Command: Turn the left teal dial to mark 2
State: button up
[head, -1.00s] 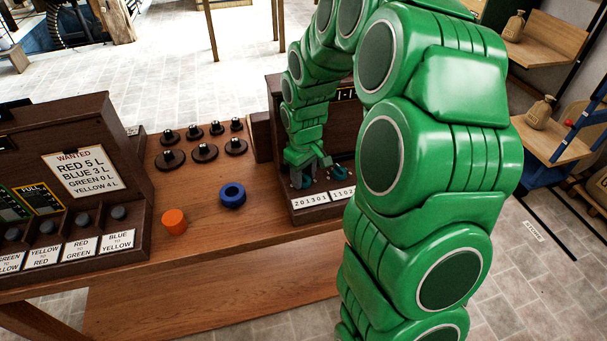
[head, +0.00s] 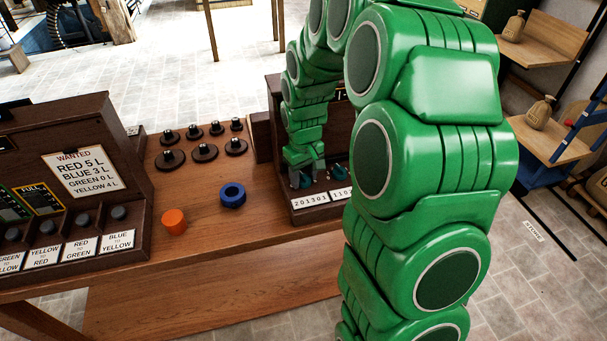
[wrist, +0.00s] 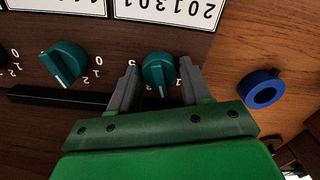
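In the head view, my gripper (head: 306,176) hides most of this dial. A second teal dial (wrist: 64,64) is apart from my fingers; it also shows in the head view (head: 340,171).
A blue ring (head: 232,195) and an orange piece (head: 173,222) lie on the wooden bench (head: 200,245) left of the dial box. Several black knobs stand behind them. A dark console (head: 90,150) with a WANTED sign is at the left. A black bar (wrist: 60,98) runs along the dial panel.

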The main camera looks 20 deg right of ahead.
aim_at(303, 175)
jog(key=o, duration=0.4)
jog(key=shift+c, duration=0.2)
jog(key=shift+r, duration=0.15)
notch_tip(303, 175, up, 6)
jog(key=shift+w+r, duration=0.1)
jog(key=shift+r, duration=0.65)
